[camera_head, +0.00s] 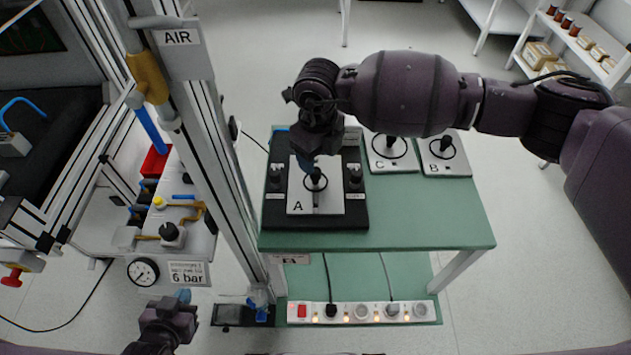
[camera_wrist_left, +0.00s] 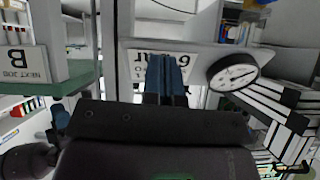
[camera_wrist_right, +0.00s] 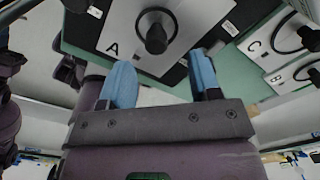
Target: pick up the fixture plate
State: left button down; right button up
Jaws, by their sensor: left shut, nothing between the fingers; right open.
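A light grey fixture plate marked A (camera_head: 300,205) lies on a black base (camera_head: 275,220) on the green table, with a black knob at its middle. My right gripper (camera_head: 308,166) is open above plate A and hides part of its far side. The right wrist view shows plate A (camera_wrist_right: 185,18) and its knob (camera_wrist_right: 156,38) beyond the two parted blue fingers; I see nothing held between them. Similar plates C (camera_head: 385,163) and B (camera_head: 450,168) lie to the right. My left gripper (camera_head: 183,296) is shut and empty, low at left; its closed fingers (camera_wrist_left: 166,75) face the 6 bar label.
The green table (camera_head: 420,215) is clear in front of plates B and C. An aluminium post (camera_head: 215,150) with an AIR sign stands left of the table. A pressure gauge (camera_head: 143,271) is beside my left gripper. A power strip (camera_head: 345,312) sits on the lower shelf.

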aim_at(316, 170)
jog(key=shift+s+a+f+b, duration=0.1)
jog(key=shift+f+b, duration=0.1)
jog(key=shift+f, duration=1.35)
jog(key=shift+a+f+b, duration=0.1)
jog(key=shift+f+b, duration=0.05)
jog(key=shift+f, duration=1.4)
jog(key=shift+r, duration=0.1)
grip_shut()
